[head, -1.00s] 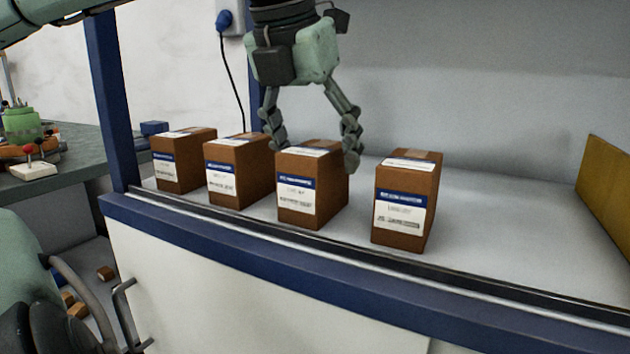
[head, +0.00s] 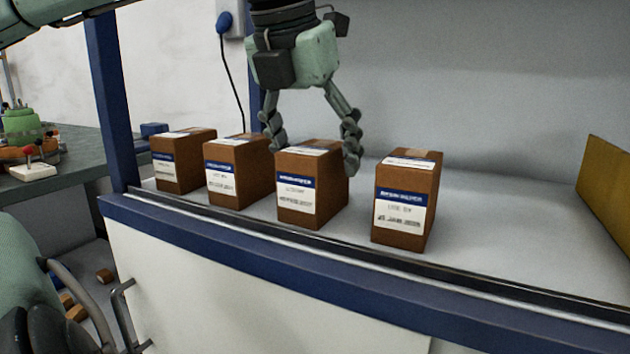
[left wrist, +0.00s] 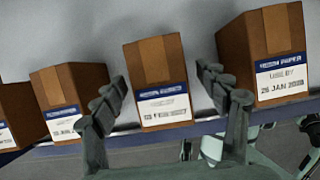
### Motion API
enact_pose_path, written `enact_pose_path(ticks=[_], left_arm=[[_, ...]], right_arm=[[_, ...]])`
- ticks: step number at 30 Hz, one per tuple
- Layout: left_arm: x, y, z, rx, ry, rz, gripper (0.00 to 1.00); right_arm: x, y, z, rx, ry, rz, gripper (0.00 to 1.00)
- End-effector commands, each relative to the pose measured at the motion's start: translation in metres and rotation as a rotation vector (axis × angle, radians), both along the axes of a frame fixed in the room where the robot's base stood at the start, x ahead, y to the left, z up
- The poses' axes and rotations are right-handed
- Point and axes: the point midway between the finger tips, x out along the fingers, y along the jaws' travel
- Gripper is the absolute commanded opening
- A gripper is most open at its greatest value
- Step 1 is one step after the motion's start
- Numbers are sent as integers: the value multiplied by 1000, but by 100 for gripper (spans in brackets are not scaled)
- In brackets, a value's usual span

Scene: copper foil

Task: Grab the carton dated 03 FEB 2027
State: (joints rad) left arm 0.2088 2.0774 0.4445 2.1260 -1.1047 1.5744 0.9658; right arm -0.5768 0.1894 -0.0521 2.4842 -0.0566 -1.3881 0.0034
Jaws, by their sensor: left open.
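Several brown cartons with white and blue labels stand upright in a row on the bench. The third from the left (head: 330,187) is below my left gripper (head: 315,156). In the left wrist view this carton (left wrist: 155,60) lies between the two open fingers (left wrist: 161,80); its date seems to begin "03 FEB", the year unclear. The rightmost carton (head: 404,200) shows a JAN date, apparently 2028, in the left wrist view (left wrist: 265,45). The second carton (head: 238,170) and leftmost carton (head: 183,162) have dates too small to read. I cannot tell whether the fingers touch the carton.
A dark rail (head: 330,244) runs along the bench's front edge. A yellow panel (head: 607,190) stands at the right. Bench surface (head: 500,220) right of the cartons is clear. A blue post (head: 108,100) rises at the left. Neighbouring cartons stand close on both sides.

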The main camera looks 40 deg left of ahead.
Motion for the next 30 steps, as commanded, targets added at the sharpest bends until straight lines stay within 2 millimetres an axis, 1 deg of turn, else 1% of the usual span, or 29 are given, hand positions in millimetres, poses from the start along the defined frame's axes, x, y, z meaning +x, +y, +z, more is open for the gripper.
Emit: enact_pose_path(ticks=[1, 2, 16, 17, 24, 28, 30], left_arm=[[0, 0, 0, 0, 0, 0, 72], [0, 0, 0, 0, 0, 0, 68], [0, 0, 0, 0, 0, 0, 10], [0, 0, 1, 1, -2, 0, 8], [0, 0, 2, 0, -1, 0, 8], [0, 0, 8, -1, 0, 0, 8], [-4, -1, 11, 1, -5, 1, 8]], right_arm=[[0, 0, 0, 0, 0, 0, 40], [0, 0, 0, 0, 0, 0, 40], [0, 0, 0, 0, 0, 0, 40], [0, 0, 0, 0, 0, 0, 40], [0, 0, 1, 0, 0, 0, 40], [0, 0, 9, 0, 0, 0, 40], [0, 0, 6, 0, 1, 0, 40]])
